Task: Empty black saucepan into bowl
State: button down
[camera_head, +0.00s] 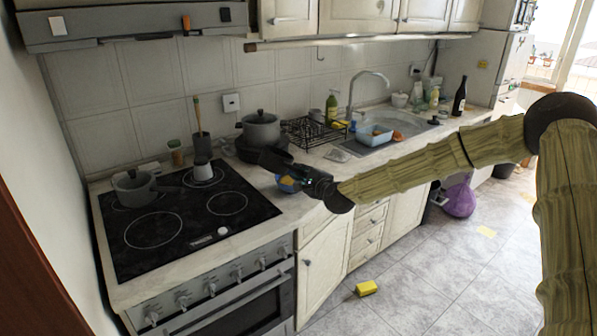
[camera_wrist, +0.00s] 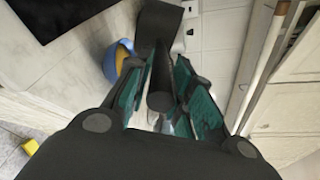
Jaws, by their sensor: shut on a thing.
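My gripper (camera_head: 303,178) is shut on the dark handle of the black saucepan (camera_head: 272,158), above the worktop just right of the stove. In the wrist view, the handle runs between the teal finger pads of my gripper (camera_wrist: 164,92) to the black saucepan (camera_wrist: 160,22) beyond. Its inside is not visible, so I cannot tell its contents. The bowl (camera_head: 287,186), blue with some yellow, is on the worktop below the saucepan and partly hidden by my gripper. In the wrist view the bowl (camera_wrist: 108,64) is left of the fingers, apart from them.
A large lidded pot (camera_head: 261,130) stands behind my gripper. A dish rack (camera_head: 308,132) and sink lie right. A yellow sponge-like block (camera_head: 366,288) lies on the floor.

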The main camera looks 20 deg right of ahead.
aim_at(302, 175)
jog(key=r, duration=0.1)
jog(key=s+p, duration=0.1)
jog(key=s+r+n, duration=0.1)
jog(key=shift+s+a+r+p, duration=0.1)
jog(key=shift+a+r+p, duration=0.15)
jog(key=shift+r+p, duration=0.15)
jog(key=shift+s+p, duration=0.1)
jog(key=shift+p, duration=0.2)
jog(key=shift+w+a+f+n+p, duration=0.2)
jog(key=shift+w+f+n+p, duration=0.5)
jog(key=shift+w, duration=0.25)
jog(key=shift+h, duration=0.3)
jog(key=n+p, duration=0.2)
jog(key=shift+s+a+r+t+h+p, duration=0.15)
jog(key=shift+s+r+t+h+p, duration=0.15)
jog(key=shift+s+p, duration=0.05)
